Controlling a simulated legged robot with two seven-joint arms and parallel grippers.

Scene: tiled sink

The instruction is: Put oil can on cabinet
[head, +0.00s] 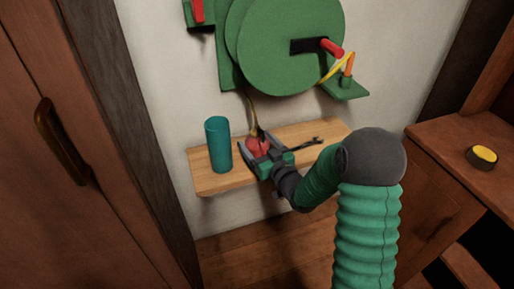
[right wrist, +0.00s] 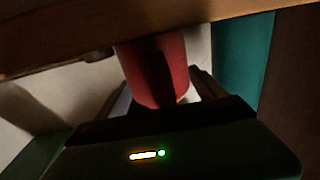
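The oil can, with a red body (head: 258,147) and a thin brass spout rising toward the wall, stands on the wooden shelf (head: 205,182). My right gripper (head: 259,143) reaches in from the front, with its fingers on either side of the red body. In the right wrist view the red can (right wrist: 155,70) sits between the fingers (right wrist: 160,90), with pale gaps showing beside it, so the gripper looks open. The cabinet (head: 450,135) is at the right, with a reddish-brown wooden top. My left gripper is not in view.
A teal cup (head: 218,145) stands on the shelf left of my right gripper. A dark tool (head: 300,146) lies to its right. A green round hose reel (head: 290,45) hangs above. A yellow-topped tin (head: 482,157) sits on the cabinet, with bare top around it.

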